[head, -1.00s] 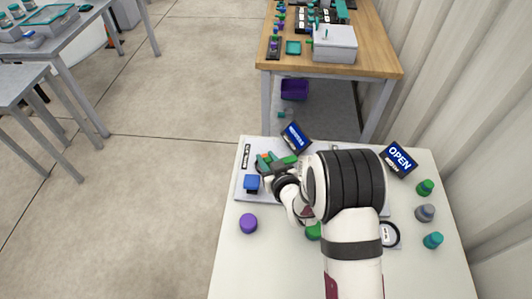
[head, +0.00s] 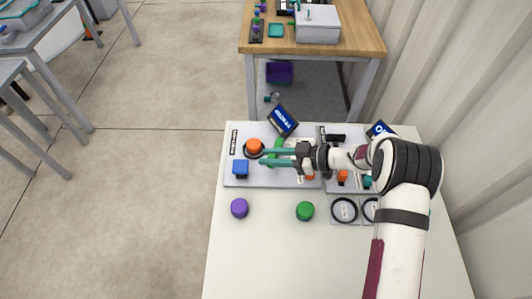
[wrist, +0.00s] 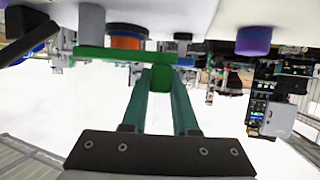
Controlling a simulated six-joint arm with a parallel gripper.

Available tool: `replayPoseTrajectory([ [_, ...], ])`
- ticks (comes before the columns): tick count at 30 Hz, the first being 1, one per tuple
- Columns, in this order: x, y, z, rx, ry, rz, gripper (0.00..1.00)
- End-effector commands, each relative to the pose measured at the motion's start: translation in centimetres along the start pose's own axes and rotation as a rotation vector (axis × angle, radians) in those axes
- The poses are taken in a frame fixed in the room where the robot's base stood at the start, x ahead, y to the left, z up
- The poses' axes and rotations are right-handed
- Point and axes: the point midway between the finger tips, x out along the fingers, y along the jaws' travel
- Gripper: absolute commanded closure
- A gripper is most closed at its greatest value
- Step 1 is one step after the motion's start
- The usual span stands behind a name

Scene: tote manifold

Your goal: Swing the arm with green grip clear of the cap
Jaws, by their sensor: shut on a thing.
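The orange cap (head: 254,146) sits on a dark ring near the left end of the grey panel (head: 232,179). The green arm (head: 278,144) lies just right of the cap, and the cap's top shows uncovered in the head view. My gripper (head: 264,157) reaches in from the right with its teal fingers pointing left. In the wrist view, the fingers are shut on the green grip (wrist: 160,79). The green bar (wrist: 105,54) crosses in front of the orange cap (wrist: 128,42) there. The fingers partly hide the grip in the head view.
A blue block (head: 240,168) stands on the panel's left end. A purple knob (head: 239,208) and a green knob (head: 305,211) stand on the white table in front. A blue sign (head: 283,120) stands behind the panel. Round rings (head: 344,210) lie at right.

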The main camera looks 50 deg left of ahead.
Motion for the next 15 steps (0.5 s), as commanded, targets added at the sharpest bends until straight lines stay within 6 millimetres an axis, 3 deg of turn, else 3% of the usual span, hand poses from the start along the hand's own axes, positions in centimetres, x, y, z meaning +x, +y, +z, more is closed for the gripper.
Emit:
replayPoseTrajectory([
  [15,-0.75,0.05,0.13,-0.050,0.003,-0.109,1.00],
])
